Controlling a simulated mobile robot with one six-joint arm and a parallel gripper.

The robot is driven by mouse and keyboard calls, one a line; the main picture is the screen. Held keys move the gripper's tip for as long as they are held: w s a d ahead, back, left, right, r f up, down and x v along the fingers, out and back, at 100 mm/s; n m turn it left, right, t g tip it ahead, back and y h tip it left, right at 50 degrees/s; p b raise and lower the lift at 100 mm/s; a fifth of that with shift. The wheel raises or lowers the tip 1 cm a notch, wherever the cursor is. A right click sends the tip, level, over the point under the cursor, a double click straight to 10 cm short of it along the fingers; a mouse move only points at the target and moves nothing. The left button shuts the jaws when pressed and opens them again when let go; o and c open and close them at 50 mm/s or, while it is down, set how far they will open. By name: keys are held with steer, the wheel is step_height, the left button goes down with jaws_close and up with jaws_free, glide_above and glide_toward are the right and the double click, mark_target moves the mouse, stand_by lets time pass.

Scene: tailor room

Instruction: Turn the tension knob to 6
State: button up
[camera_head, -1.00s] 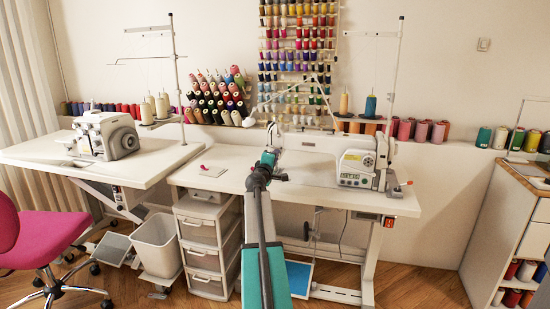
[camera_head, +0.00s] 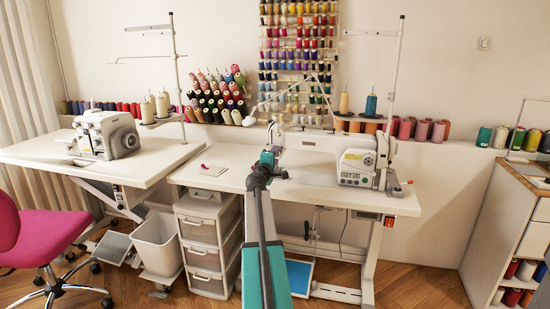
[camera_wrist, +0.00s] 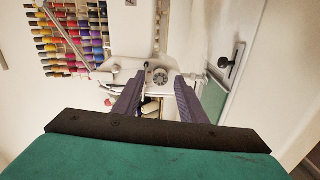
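The white sewing machine (camera_head: 318,146) stands on the right-hand white table. In the wrist view, a round grey knob with a ridged rim, seemingly the tension knob (camera_wrist: 159,76), sits on the machine's pale head (camera_wrist: 134,70). Its numbers are too small to read. My gripper (camera_wrist: 161,79) is open, with its two dark fingers pointing toward the knob, one to each side of it in the picture. I see no contact, and the remaining distance is hard to judge.
A second sewing machine (camera_head: 105,135) stands on the left table. Colourful thread spools (camera_head: 296,60) hang on the wall rack behind, and cones (camera_head: 217,100) stand in front of the wall. A thread stand (camera_head: 392,75) rises behind the machine. The table's front left is mostly clear.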

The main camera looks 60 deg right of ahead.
steer(key=v, duration=1.4)
stand_by(0.6)
stand_by(0.3)
steer(key=shift+w, duration=0.1)
